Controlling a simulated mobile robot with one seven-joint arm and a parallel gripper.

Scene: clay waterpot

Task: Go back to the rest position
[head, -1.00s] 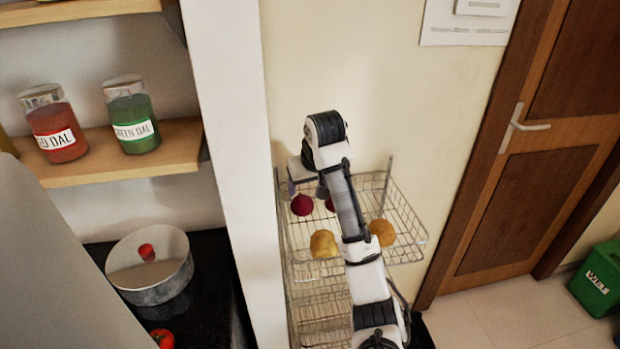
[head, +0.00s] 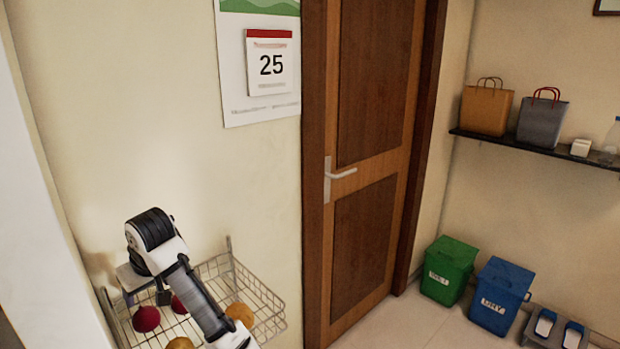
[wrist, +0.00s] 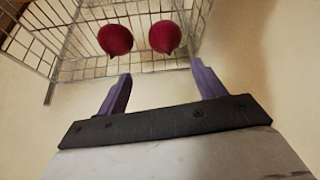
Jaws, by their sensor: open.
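My gripper (wrist: 160,88) is open and empty in the wrist view, its two purple fingers spread apart. Two dark red round vegetables (wrist: 115,39) (wrist: 165,36) lie in the wire basket (wrist: 90,14) beyond the fingertips, apart from them. In the head view my arm reaches over the wire basket (head: 262,300) at the lower left, and its wrist hides most of the gripper. One red vegetable (head: 146,318) shows below the wrist, with another (head: 179,304) partly behind the arm.
Yellow-brown round items (head: 240,314) also lie in the basket. A wooden door (head: 370,130) stands right of it. A green bin (head: 447,270) and a blue bin (head: 500,296) stand on the floor. A shelf (head: 560,152) holds bags. Floor before the door is clear.

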